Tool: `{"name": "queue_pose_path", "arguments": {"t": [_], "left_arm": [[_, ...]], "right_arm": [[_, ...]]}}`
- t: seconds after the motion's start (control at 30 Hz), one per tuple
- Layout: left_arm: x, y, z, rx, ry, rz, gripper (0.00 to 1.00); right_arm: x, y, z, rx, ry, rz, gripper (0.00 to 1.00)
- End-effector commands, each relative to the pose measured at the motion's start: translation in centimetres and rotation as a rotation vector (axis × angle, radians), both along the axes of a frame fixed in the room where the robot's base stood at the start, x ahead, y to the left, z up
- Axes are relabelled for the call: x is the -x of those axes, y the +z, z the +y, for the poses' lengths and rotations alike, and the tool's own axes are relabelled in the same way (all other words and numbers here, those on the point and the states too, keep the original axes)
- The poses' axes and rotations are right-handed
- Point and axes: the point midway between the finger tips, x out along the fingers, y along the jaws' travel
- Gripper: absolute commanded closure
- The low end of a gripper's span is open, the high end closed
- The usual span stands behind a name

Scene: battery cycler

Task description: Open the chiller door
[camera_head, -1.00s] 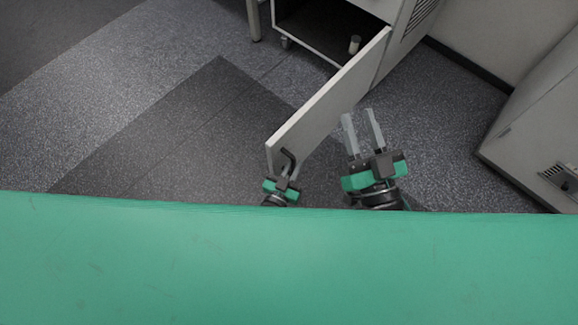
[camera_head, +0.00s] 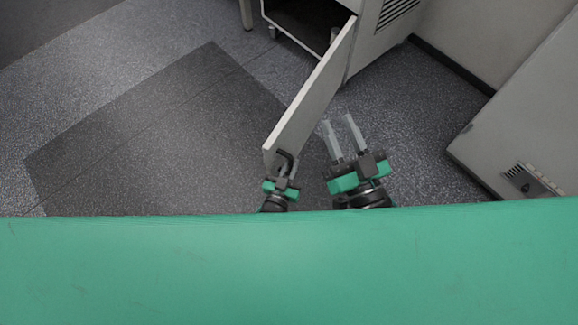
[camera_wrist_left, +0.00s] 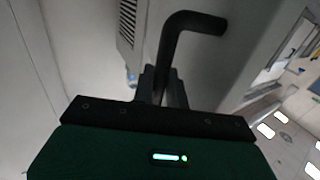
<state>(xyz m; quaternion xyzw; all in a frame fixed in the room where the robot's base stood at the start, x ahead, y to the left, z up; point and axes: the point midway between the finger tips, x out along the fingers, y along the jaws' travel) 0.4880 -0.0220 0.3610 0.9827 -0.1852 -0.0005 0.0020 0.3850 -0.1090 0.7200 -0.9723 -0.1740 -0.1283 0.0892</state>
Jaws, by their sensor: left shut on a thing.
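The chiller door (camera_head: 312,98) stands swung out from the white chiller cabinet (camera_head: 382,30), seen nearly edge-on in the head view. The dark cabinet interior (camera_head: 305,22) shows behind it. A black bent door handle (camera_head: 287,157) is at the door's near end; it also shows in the left wrist view (camera_wrist_left: 185,28). My left gripper (camera_head: 284,172) is shut on the handle, and its fingers (camera_wrist_left: 163,85) close around the bar in the left wrist view. My right gripper (camera_head: 342,128) is open and empty, to the right of the door and apart from it.
A grey-white cabinet (camera_head: 535,110) with a small panel stands at the right. A table leg (camera_head: 246,14) is at the top left. Speckled floor (camera_head: 150,110) with a darker patch lies open to the left of the door. My green body fills the bottom.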

Motion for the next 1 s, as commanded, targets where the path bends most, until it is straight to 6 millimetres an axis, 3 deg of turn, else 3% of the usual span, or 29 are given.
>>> {"name": "queue_pose_path", "arguments": {"t": [0.53,0.57,0.63,1.0], "left_arm": [[-0.17,0.13,-0.16,0.001,-0.006,-0.003,1.00],[-0.16,0.13,-0.16,0.001,-0.006,-0.003,0.82],[-0.16,0.11,-0.16,0.001,-0.006,-0.003,0.68],[-0.09,0.03,0.03,0.000,-0.005,0.000,0.67]], "right_arm": [[-0.15,0.19,0.07,-0.002,0.000,-0.003,0.68],[-0.14,0.18,0.06,-0.002,0.000,-0.003,0.68],[-0.14,0.17,0.06,-0.002,0.000,-0.003,0.68],[-0.15,0.19,0.06,-0.001,0.000,-0.001,0.68]]}}
